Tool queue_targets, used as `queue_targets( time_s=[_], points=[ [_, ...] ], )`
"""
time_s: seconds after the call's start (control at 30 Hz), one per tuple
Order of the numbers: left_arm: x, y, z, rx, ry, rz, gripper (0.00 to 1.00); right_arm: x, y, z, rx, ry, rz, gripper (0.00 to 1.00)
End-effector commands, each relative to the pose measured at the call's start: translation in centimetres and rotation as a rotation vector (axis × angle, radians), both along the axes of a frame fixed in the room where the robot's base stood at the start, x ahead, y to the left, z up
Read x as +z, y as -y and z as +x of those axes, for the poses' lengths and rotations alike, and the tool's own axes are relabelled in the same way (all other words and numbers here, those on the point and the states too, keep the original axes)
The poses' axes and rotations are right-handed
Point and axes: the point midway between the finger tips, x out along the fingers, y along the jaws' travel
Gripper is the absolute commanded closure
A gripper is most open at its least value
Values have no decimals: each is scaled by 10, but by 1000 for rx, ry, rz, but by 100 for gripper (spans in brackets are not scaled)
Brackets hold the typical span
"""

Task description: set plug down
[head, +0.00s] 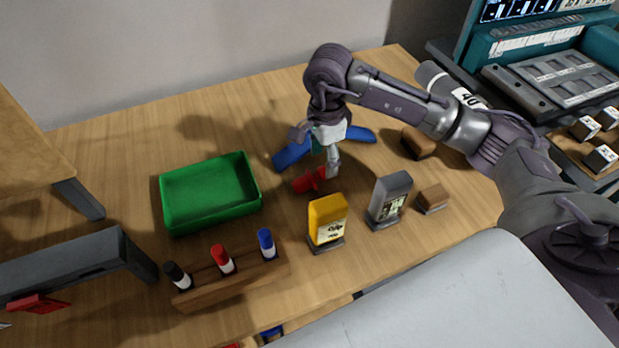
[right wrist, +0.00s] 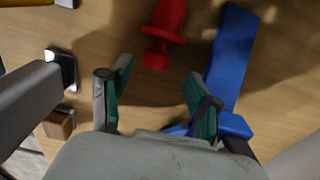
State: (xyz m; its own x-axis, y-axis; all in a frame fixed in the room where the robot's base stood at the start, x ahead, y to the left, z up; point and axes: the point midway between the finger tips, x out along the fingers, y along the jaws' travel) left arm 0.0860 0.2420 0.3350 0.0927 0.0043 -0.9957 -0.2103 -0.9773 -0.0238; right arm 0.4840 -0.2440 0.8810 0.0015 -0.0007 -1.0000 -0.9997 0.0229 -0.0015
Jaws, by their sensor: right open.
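A red plug-like piece (head: 312,180) with a wider collar lies on the wooden table, just below my right gripper. My right gripper (head: 327,168) points down over the table and is open. In the right wrist view the red piece (right wrist: 164,30) lies beyond the open fingertips (right wrist: 157,85), apart from them, with nothing between the fingers. A blue angled piece (head: 291,156) lies behind the gripper, partly hidden by it. It also shows in the right wrist view (right wrist: 232,60), beside and partly behind the right-hand finger. My left gripper is not in view.
A green tray (head: 165,205) stands empty at left. A wooden rack (head: 235,286) holds black, red and blue markers. The table's back left is clear.

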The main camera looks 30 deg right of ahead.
Motion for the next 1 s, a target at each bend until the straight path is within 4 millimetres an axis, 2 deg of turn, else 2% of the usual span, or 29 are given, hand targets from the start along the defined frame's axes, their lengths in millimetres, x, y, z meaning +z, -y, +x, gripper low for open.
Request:
queue_targets(
  time_s=[0.1, 0.3, 0.6, 0.9, 0.97, 1.0],
  points=[
    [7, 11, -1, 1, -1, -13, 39, -16, 1, -5, 0, -7, -1, 38],
    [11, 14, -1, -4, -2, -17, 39, -43, 1, -6, 0, -3, 1, 38],
    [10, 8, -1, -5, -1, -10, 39, -48, 1, -5, 0, -1, 0, 38],
    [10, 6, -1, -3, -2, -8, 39, -48, 1, -5, 0, -1, 0, 88],
    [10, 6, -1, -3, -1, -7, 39, -48, 1, -5, 0, -1, 0, 98],
    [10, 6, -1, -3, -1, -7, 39, -48, 1, -5, 0, -1, 0, 100]
  ],
)
